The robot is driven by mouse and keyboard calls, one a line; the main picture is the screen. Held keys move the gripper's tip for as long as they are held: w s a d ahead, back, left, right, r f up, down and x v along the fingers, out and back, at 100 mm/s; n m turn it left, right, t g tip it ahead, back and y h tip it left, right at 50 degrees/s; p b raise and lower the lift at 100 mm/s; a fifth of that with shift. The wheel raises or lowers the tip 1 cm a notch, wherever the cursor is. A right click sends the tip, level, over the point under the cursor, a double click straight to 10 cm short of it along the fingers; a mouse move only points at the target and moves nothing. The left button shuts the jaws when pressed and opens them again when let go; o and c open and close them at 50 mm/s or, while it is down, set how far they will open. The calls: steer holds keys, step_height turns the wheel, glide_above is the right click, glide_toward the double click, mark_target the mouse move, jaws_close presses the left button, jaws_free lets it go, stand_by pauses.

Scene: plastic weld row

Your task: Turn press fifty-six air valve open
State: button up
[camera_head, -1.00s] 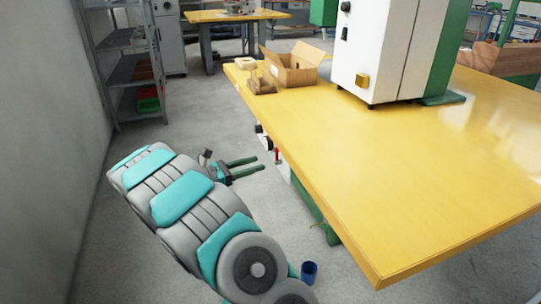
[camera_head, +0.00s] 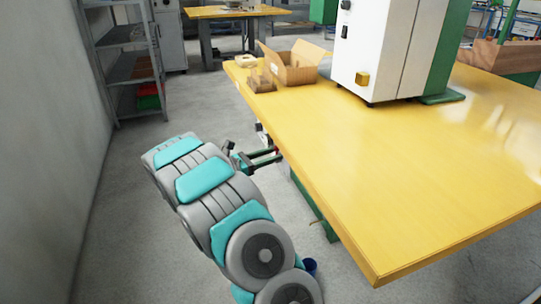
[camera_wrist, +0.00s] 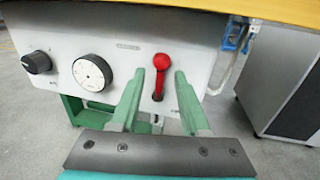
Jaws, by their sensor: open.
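The red valve lever (camera_wrist: 160,76) is mounted on a white panel (camera_wrist: 120,38) under the yellow table top. In the wrist view it points up with a slight tilt, its round knob at the top. My gripper (camera_wrist: 168,76) is open, with one green finger on each side of the lever and a visible gap to both. In the head view my gripper (camera_head: 279,155) is beside the table's left edge, and the lever is mostly hidden there. I cannot tell how deep the lever sits between the fingers.
A round gauge (camera_wrist: 92,73) and a black knob (camera_wrist: 36,62) sit left of the lever. The yellow table top (camera_head: 400,170) overhangs the panel. A grey cabinet (camera_wrist: 285,75) stands to the right.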

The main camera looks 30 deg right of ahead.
jaws_close()
